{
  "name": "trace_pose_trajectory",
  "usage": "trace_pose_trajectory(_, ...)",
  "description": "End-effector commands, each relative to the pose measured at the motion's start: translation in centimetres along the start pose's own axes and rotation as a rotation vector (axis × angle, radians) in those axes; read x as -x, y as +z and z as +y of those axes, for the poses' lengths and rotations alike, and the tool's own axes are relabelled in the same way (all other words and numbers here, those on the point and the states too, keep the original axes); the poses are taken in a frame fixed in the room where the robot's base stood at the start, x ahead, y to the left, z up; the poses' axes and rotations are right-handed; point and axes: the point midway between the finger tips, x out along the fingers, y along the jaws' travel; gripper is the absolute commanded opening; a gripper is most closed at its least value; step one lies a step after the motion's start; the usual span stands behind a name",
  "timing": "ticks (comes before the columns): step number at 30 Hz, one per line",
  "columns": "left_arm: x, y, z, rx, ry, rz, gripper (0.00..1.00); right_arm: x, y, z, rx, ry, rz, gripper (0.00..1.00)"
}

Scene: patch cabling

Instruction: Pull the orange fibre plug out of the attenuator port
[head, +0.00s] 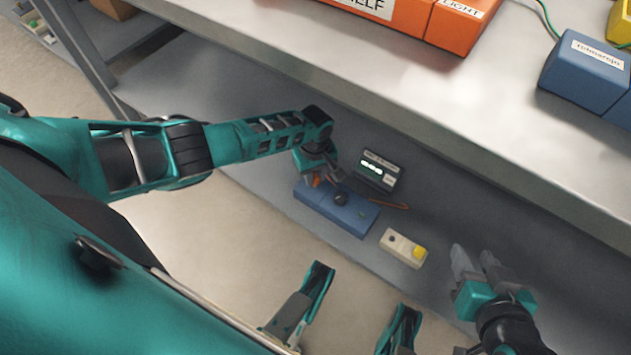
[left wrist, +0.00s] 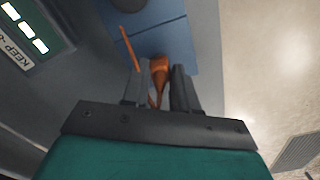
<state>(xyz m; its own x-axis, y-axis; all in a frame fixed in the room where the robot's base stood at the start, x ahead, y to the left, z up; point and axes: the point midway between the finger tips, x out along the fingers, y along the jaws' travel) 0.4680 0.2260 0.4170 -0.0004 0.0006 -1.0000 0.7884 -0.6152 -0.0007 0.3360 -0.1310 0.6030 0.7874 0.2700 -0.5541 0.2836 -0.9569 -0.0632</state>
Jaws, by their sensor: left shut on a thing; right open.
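The blue attenuator box (head: 348,214) lies on the grey lower shelf, with a dark round knob (head: 340,199) on top. My left gripper (head: 322,179) is over the box's left end. It is shut on the orange fibre plug (left wrist: 159,72), whose wide end is against or just above the blue face; I cannot tell how deep it sits. The plug also shows as a small orange patch in the head view (head: 316,181). A thin orange cable (left wrist: 131,48) shows beside the left finger. My right gripper (head: 477,267) is open and empty, right of the box.
A dark meter with a lit display (head: 378,170) stands behind the box. A beige box with a yellow button (head: 402,248) lies in front, to the right. The upper shelf (head: 480,110) overhangs behind, carrying orange and blue boxes.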

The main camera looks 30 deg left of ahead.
Motion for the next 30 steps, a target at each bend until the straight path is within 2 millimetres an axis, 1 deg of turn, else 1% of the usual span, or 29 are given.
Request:
trace_pose_trajectory(2, 0.0, 0.0, 0.0, 0.000, 0.000, 0.000, 0.00, 0.1, 0.1, 0.1, 0.001, 0.001, -0.002, 0.43)
trace_pose_trajectory(7, 0.3, 0.0, 0.0, 0.000, 0.000, 0.000, 0.00, 0.2, -0.3, 0.1, 0.001, 0.002, 0.001, 0.43)
trace_pose_trajectory(30, 3.3, 0.0, 0.0, -0.001, 0.000, -0.001, 0.00, 1.9, -3.0, -0.2, 0.000, 0.001, 0.003, 0.43)
